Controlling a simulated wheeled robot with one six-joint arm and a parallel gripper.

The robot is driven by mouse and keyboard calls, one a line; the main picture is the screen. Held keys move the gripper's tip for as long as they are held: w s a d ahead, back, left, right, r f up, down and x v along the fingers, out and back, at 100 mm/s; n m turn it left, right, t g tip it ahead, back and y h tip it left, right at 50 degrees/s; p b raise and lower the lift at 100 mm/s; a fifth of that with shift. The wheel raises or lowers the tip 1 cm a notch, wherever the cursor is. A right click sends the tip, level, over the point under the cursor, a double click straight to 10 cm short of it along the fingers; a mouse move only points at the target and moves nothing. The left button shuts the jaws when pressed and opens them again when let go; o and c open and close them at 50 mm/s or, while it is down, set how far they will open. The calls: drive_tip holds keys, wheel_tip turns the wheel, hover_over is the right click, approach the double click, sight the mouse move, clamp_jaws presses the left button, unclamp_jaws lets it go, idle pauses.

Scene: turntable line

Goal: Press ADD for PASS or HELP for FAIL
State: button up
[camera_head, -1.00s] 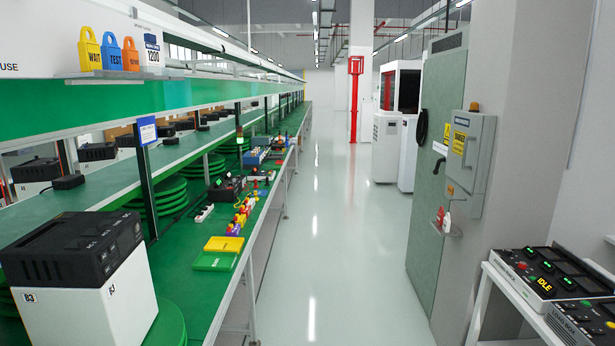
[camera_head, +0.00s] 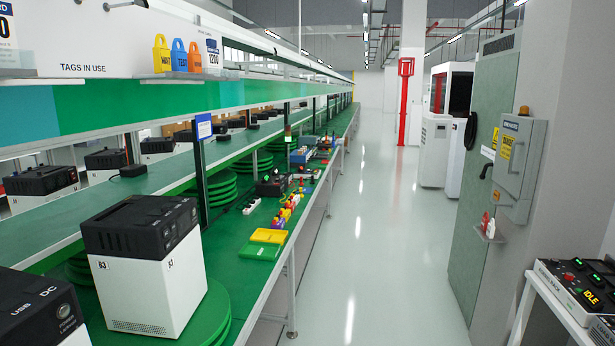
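A control box (camera_head: 573,290) sits at the right edge in the head view, cut off by the frame. It has a lit display reading IDLE, a red button and several small green lights. The lettering on its buttons is too small to read, so I cannot tell which is ADD or HELP. A white and black unit marked B3 (camera_head: 150,290) stands on a green turntable (camera_head: 212,310) at the lower left. Another unit (camera_head: 38,312), with USB and DC on its dark top, is partly cut off at the left corner. My gripper is not in view.
The green workbench runs along the left, with a yellow tray (camera_head: 269,236), a green tray (camera_head: 259,252) and small coloured parts on it. A grey electrical cabinet (camera_head: 515,165) stands at right. The pale floor aisle (camera_head: 375,240) between is clear.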

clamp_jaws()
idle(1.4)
